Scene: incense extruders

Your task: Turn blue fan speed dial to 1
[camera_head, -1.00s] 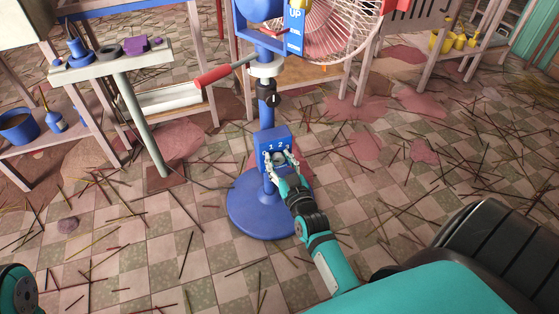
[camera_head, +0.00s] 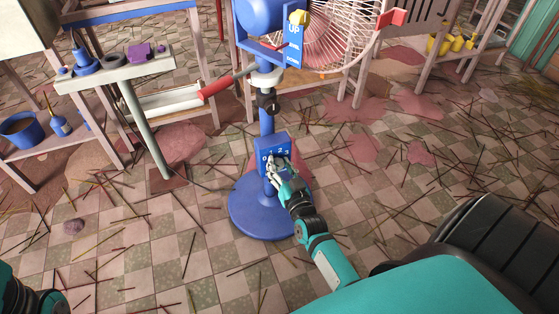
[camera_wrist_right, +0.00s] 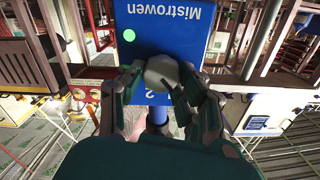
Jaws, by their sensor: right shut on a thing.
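The blue fan (camera_head: 266,107) stands on a round blue base (camera_head: 250,215). Its blue control box (camera_head: 274,144) carries white speed numbers along the front. My right gripper (camera_head: 273,166) is at the front of this box and covers the dial in the head view. In the right wrist view the pale round dial (camera_wrist_right: 162,72) sits between the two fingers of my right gripper (camera_wrist_right: 160,85), which are shut on it. The box face (camera_wrist_right: 165,25) reads "Mistrowen" upside down, with a green dot. The dial's pointer setting cannot be made out. My left gripper is out of view.
A red-handled lever (camera_head: 217,88) sticks out left of the fan's pole. A narrow table (camera_head: 115,70) with small blue and purple items stands at the left. Thin incense sticks lie scattered over the checkered floor (camera_head: 150,265), which is otherwise open in front.

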